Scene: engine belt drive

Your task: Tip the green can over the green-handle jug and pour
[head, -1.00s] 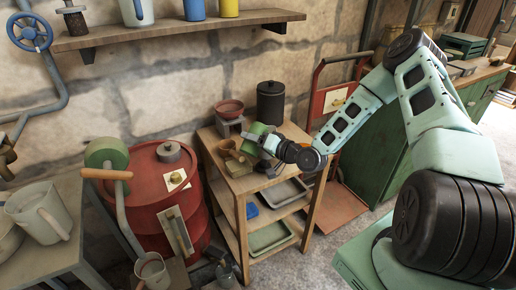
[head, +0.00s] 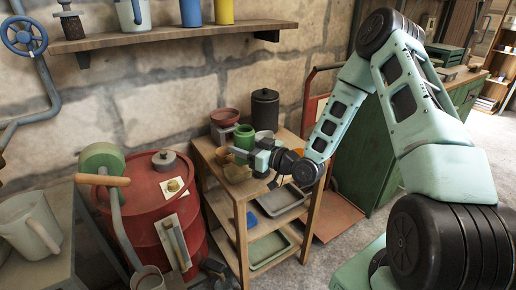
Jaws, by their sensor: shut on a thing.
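The green can (head: 244,137) is over the top of the wooden trolley and looks about upright. My gripper (head: 243,153) is at its lower side, shut on it, with the arm reaching in from the right. The fingers hide part of the can. I cannot make out a green-handle jug for sure. Small vessels around the gripper are partly hidden by it and the can.
The trolley (head: 236,222) also bears a red-topped scale (head: 224,117) and a dark lidded canister (head: 265,108). A red drum (head: 150,192) stands close on the left. A pale jug (head: 30,225) sits on the left bench. A shelf (head: 150,42) runs above.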

